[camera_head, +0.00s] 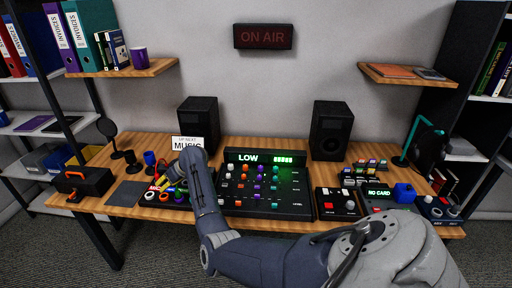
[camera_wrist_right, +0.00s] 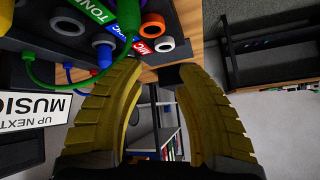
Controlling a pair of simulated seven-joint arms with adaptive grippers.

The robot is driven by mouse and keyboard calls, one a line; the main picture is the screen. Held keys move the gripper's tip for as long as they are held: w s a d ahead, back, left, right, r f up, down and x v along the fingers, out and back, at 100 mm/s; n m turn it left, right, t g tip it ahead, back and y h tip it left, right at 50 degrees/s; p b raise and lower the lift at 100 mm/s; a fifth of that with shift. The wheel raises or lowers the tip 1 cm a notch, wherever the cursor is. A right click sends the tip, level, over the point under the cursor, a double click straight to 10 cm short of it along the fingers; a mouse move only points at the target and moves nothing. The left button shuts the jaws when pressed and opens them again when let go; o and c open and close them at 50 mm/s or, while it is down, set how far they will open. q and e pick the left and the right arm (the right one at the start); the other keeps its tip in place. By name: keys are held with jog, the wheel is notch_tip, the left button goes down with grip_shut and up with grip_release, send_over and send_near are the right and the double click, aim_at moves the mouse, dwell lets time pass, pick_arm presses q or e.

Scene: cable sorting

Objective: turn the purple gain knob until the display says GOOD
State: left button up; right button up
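The mixer (camera_head: 266,190) stands at the middle of the desk. Its lit display (camera_head: 249,157) reads LOW in the head view, beside a row of small green marks. Several purple knobs (camera_head: 258,178) run down the mixer's middle column; I cannot tell which is the gain knob. My right gripper (camera_head: 163,183) is left of the mixer, over the cable panel, away from the purple knobs. In the right wrist view the yellow fingers (camera_wrist_right: 161,72) are apart with nothing held between them. My left gripper is not in view.
The cable panel with coloured plugs (camera_wrist_right: 110,40) is close by the right gripper. A MUSIC card (camera_head: 187,143) stands behind my wrist. Speakers (camera_head: 330,130) stand behind the mixer. A small box (camera_head: 338,204) and a NO CARD device (camera_head: 380,192) are to its right.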

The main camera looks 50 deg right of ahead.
jog(key=w+d+r+h, duration=0.1)
jog(key=d+r, duration=0.5)
jog(key=d, duration=0.1)
notch_tip(320, 180, up, 2)
jog(key=m+g+h, duration=0.5)
jog(key=m+h, duration=0.1)
jog(key=m, duration=0.4)
send_over(260, 167)
jog(key=s+a, duration=0.4)
jog(key=s, duration=0.1)
jog(key=x, duration=1.1)
jog(key=w+x, duration=0.1)
jog(key=x, duration=0.4)
jog(key=shift+a+f, duration=0.1)
jog(key=shift+a, duration=0.05)
grip_shut()
